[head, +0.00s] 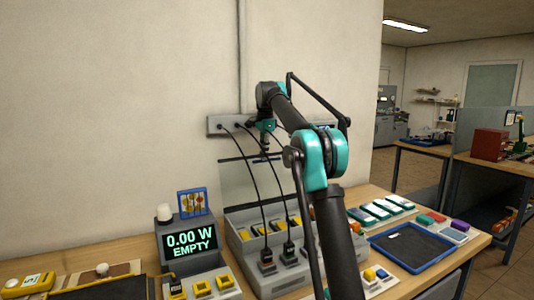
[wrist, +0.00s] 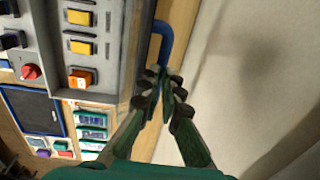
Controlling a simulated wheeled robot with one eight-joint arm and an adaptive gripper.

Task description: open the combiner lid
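The combiner seems to be the grey box (head: 240,246) on the bench, with yellow blocks and two black leads plugged into it. It shows in the wrist view (wrist: 112,75) at left. A thin grey panel (head: 238,182) stands upright behind it against the wall and looks like its raised lid; I cannot see its hinge. My gripper (head: 265,150) hangs pointing down above the panel's dark top edge, apart from the box top. In the wrist view the fingertips (wrist: 163,80) are together with nothing visible between them. A blue bent bar (wrist: 166,38) lies just past them; I cannot tell what it belongs to.
A display (head: 188,243) reading 0.00 W EMPTY stands left of the box. A blue-rimmed tray (head: 440,262) and several coloured blocks lie to the right. A grey wall strip (head: 217,125) holds the leads, which hang close to my gripper. The wall is close behind.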

